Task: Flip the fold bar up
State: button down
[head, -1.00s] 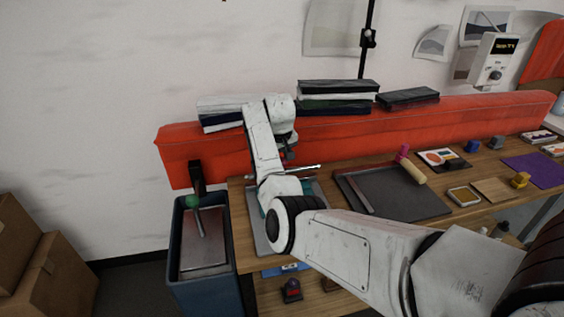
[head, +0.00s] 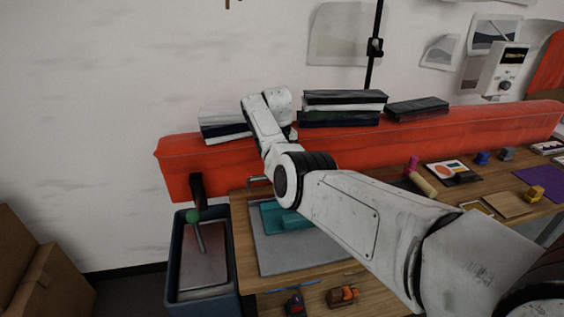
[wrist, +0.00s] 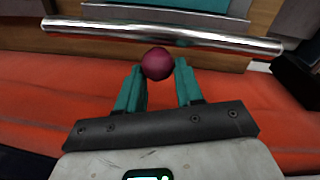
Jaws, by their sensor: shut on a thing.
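The fold bar (wrist: 165,34) is a shiny metal rod crossing the top of the wrist view. A dark red ball knob (wrist: 157,63) sits just in front of it. My gripper (wrist: 158,72) has teal fingers shut on the knob, one on each side. In the head view my arm hides the gripper, the knob and most of the bar; a short silver end (head: 258,180) shows left of my arm. A teal piece (head: 283,216) on a grey plate (head: 300,252) lies at the table's left end.
A long orange-red beam (head: 420,131) runs behind the wooden table, with stacked dark and white blocks (head: 342,103) on top. A blue bin (head: 203,293) with a green-knobbed lever (head: 199,232) stands left of the table. Small coloured items lie on the right.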

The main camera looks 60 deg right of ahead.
jog(key=shift+d+f, duration=0.1)
jog(key=shift+d, duration=0.4)
jog(key=shift+s, duration=0.1)
jog(key=c, duration=0.8)
grip_release()
jog(key=shift+d, duration=0.1)
jog(key=shift+o, duration=0.2)
notch_tip(320, 180, up, 11)
jog(key=b, duration=0.1)
jog(key=shift+w+a+f, duration=0.15)
jog(key=shift+w+a, duration=0.05)
jog(key=shift+a, duration=0.25)
